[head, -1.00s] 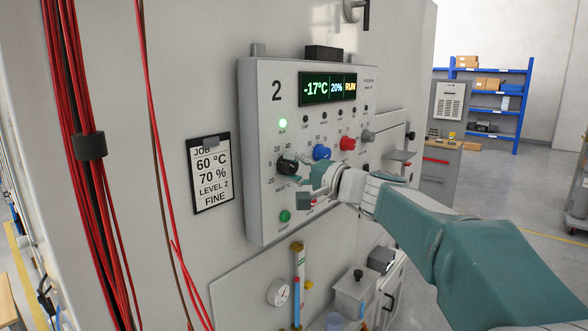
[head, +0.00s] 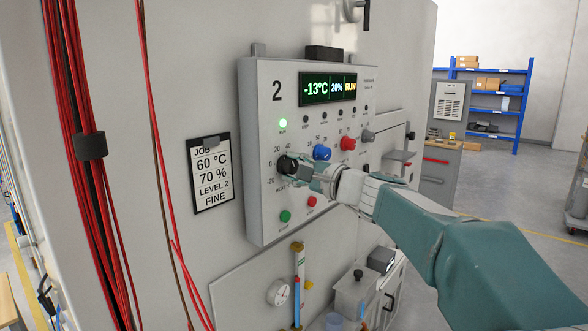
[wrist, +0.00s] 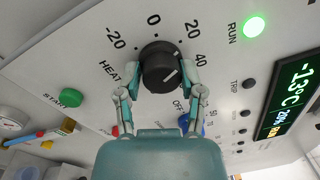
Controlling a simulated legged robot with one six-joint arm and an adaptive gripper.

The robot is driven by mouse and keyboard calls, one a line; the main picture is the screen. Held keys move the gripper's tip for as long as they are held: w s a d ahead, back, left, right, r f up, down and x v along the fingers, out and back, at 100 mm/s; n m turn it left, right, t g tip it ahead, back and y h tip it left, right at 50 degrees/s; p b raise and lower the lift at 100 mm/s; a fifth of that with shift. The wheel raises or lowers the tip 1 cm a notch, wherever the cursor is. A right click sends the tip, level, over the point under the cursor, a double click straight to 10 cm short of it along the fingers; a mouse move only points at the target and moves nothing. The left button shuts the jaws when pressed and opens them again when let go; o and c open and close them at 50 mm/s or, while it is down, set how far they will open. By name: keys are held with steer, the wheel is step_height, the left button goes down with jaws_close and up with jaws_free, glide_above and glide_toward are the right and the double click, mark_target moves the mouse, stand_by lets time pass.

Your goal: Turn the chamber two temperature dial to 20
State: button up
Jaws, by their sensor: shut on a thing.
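The black temperature dial (head: 287,164) is at the left of the panel marked 2 (head: 258,130), with a scale from -20 to 40. In the wrist view the dial (wrist: 160,62) is in the upper middle, with a white mark at the lower right of its face. My gripper (head: 295,170) is shut on the dial; its two fingers (wrist: 160,82) touch it from both sides. The display (head: 327,88) reads -13°C, 20% and RUN. The green run lamp (head: 283,123) is lit.
A blue knob (head: 321,152) and a red knob (head: 347,143) are to the right of the dial. A green START button (head: 285,216) and a red button (head: 311,200) are below. A job card (head: 211,172) reading 60 °C hangs left of the panel.

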steer(key=shift+r, duration=0.25)
steer(key=o, duration=1.1)
steer(key=shift+w, duration=0.1)
steer(key=shift+w+a+f, duration=0.1)
steer(key=shift+a+f, duration=0.05)
steer(key=shift+f, duration=0.05)
steer(key=v, duration=1.2)
steer(key=shift+f, duration=0.15)
